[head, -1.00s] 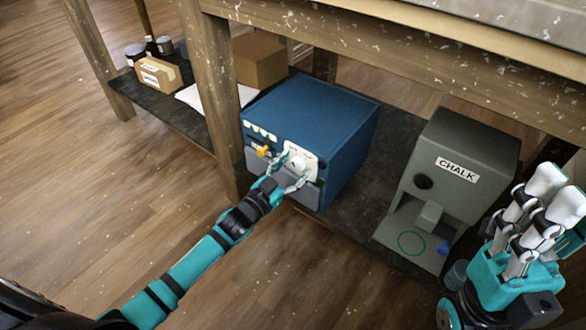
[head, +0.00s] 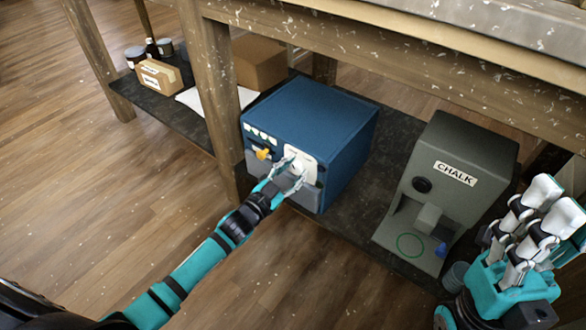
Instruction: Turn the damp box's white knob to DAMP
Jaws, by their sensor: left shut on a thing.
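The damp box (head: 318,120) is a blue box on the low dark shelf, with its front facing me. Its white knob (head: 298,167) sits on a white plate at the right of the front. An orange-yellow knob (head: 262,154) is to its left. My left gripper (head: 292,170) is at the front of the box, its fingers shut around the white knob and partly hiding it. The knob's pointer and any DAMP mark are too small to read. My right gripper (head: 535,225) is raised at the far right, away from the box, its fingers apart with nothing between them.
A grey CHALK dispenser (head: 462,155) stands on the shelf (head: 393,135) right of the box. A wooden table leg (head: 212,100) rises just left of the box. Cartons (head: 160,76) and jars stand farther left. The tabletop overhangs the shelf. The floor in front is clear.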

